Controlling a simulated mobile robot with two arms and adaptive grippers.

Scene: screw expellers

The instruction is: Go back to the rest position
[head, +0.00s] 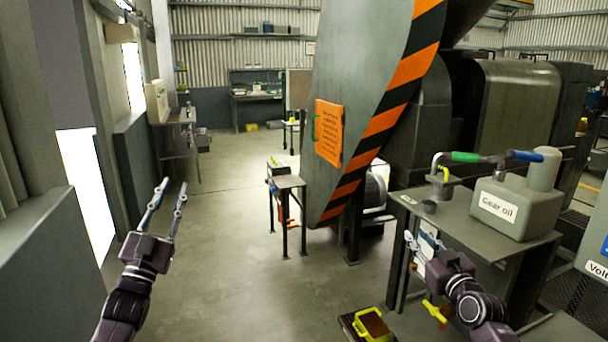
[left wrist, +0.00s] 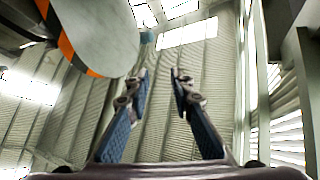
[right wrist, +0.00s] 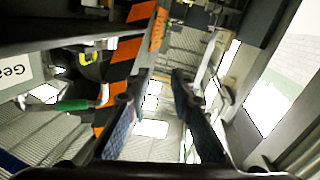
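My left gripper (head: 174,184) is raised over the open floor at the left of the head view, its two fingers apart and empty. In the left wrist view the fingers (left wrist: 159,73) point up toward the roof with nothing between them. My right gripper (head: 418,240) is at the left side of the metal table (head: 405,199) in the head view, close to its edge. The right wrist view shows its fingers (right wrist: 158,78) apart with nothing held. Whether it touches the table cannot be told.
A striped machine chute (head: 375,110) stands in the middle. A small stand (head: 288,183) is left of it. A yellow-rimmed box (head: 372,325) is low in front. Floor at centre-left is clear.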

